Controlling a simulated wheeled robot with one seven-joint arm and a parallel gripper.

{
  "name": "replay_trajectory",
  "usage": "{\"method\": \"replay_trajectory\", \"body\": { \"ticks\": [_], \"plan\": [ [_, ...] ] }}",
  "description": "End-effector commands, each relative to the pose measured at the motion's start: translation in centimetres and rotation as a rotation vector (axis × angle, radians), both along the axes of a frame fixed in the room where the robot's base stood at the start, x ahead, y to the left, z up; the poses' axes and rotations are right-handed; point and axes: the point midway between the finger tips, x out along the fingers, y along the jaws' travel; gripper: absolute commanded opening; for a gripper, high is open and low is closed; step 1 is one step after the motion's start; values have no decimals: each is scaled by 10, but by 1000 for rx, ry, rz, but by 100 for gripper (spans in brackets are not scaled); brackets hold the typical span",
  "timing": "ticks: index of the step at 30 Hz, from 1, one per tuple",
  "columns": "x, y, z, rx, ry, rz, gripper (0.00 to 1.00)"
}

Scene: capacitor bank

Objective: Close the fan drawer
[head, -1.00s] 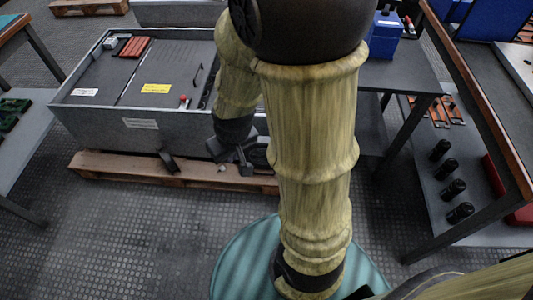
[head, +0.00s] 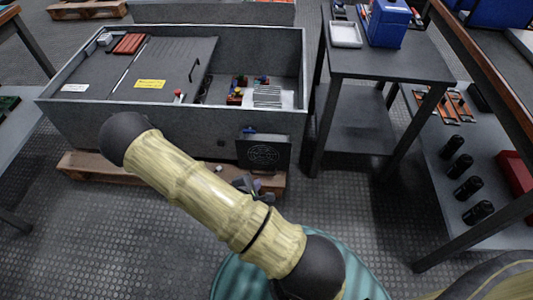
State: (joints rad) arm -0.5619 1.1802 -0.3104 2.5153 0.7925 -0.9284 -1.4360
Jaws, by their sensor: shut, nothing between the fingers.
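The fan drawer (head: 263,153) is a dark square front with a round fan grille, low on the right of the grey cabinet's front wall. It appears to stand out a little from the wall; how far is hard to tell. My gripper (head: 257,187) is a small dark shape just below and in front of the drawer, partly hidden behind my pale yellow arm. Its fingers look closed and hold nothing. I cannot tell whether it touches the drawer.
The open-topped grey cabinet (head: 75,118) sits on a wooden pallet (head: 90,170). A dark table (head: 385,62) with a blue box (head: 389,24) stands to its right. A shelf bench (head: 440,180) is farther right. Floor in front is clear at left.

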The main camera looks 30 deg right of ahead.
Motion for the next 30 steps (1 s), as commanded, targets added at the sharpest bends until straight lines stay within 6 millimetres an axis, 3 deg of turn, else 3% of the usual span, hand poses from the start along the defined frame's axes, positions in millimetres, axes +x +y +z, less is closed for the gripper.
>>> {"method": "replay_trajectory", "body": {
  "ticks": [1, 5, 12, 15, 30],
  "plan": [
    [-3, -7, -13, -98, 22, 61, 0],
    [-3, -22, -19, -373, 69, 224, 0],
    [-1, -31, -15, -888, 153, 497, 0],
    [1, -28, -11, -1026, 171, 560, 0],
    [4, -28, -7, -1092, 179, 588, 0]
  ]
}}
